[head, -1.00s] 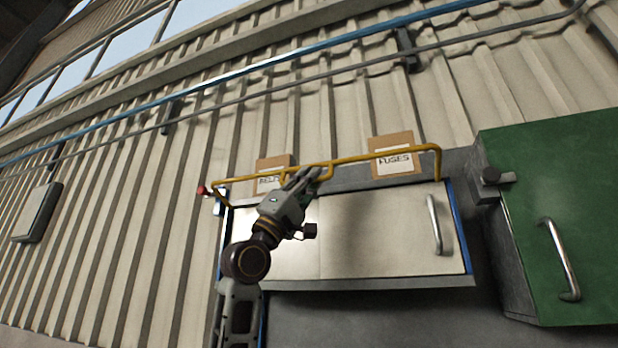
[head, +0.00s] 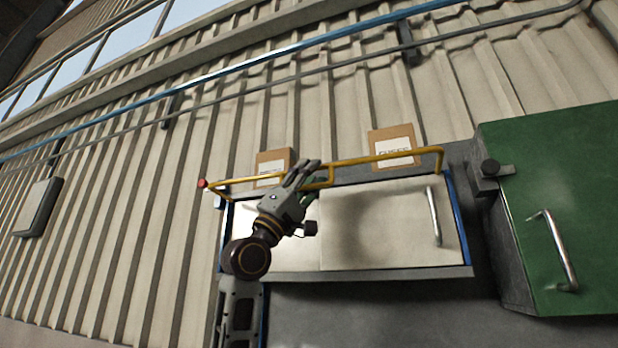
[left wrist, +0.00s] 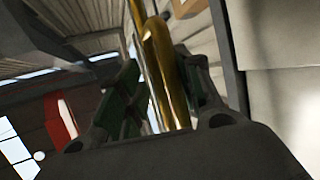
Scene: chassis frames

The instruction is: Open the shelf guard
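The yellow tubular shelf guard (head: 354,160) runs along the top of the white cabinet, in front of two cardboard boxes. Its left end has a red knob (head: 202,183). My left gripper (head: 313,173) is at the small handle loop near the guard's middle. Its fingers are spread, with green pads showing. In the left wrist view the yellow bar (left wrist: 165,70) passes between the two fingers (left wrist: 166,100); contact with the pads cannot be made out. My right gripper is not in view.
Behind the guard stand the fuses box (head: 392,144) and another box (head: 271,166), its label partly hidden. The white cabinet (head: 385,228) has a metal handle. A green cabinet (head: 556,205) stands at the right. Free air lies in front of the cabinet.

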